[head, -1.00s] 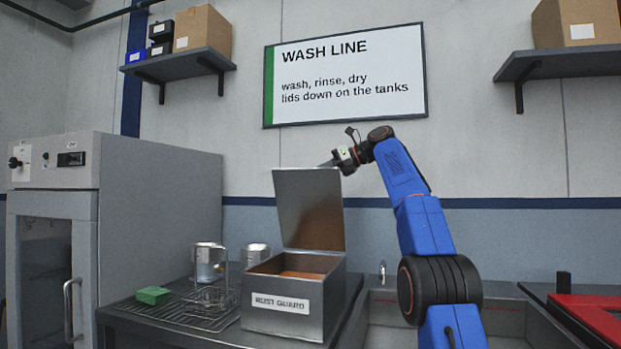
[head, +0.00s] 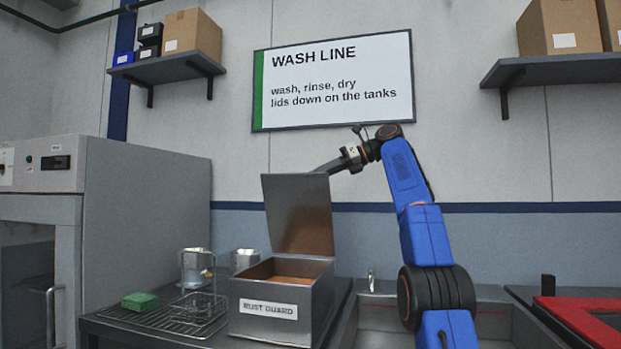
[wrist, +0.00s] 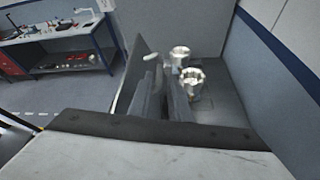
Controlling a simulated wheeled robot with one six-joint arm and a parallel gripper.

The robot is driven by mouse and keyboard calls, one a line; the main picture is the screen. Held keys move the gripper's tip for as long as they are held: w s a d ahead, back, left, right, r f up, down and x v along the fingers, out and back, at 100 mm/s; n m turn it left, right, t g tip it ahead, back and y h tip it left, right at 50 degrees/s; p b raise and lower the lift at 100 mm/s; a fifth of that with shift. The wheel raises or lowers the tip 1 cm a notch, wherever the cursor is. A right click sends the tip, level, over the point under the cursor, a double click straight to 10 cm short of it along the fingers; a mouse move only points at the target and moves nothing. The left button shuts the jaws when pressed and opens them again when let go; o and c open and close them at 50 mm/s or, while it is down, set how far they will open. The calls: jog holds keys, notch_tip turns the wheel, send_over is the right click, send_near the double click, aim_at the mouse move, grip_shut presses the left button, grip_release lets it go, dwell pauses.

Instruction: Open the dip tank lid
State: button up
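The dip tank (head: 300,300) is a grey metal box labelled RUST GUARD, with orange-brown liquid showing inside. Its lid (head: 298,212) stands raised, about upright, at the back of the open tank. In the wrist view, my gripper's two dark fingers (wrist: 165,92) lie close together beside the dark lid panel (wrist: 141,60). A pale bar-like handle (wrist: 123,72) shows at the panel's left. Whether the fingers touch the lid is not clear.
A wire rack with a basket (head: 200,308) and a green block (head: 139,301) lies left of the tank. Metal cups (head: 196,268) stand behind. A grey cabinet (head: 140,230) stands left.

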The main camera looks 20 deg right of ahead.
jog(key=s+d, duration=0.5)
jog(key=d, duration=0.4)
jog(key=shift+s, duration=0.3)
jog(key=shift+d, duration=0.1)
jog(key=shift+c, duration=0.7)
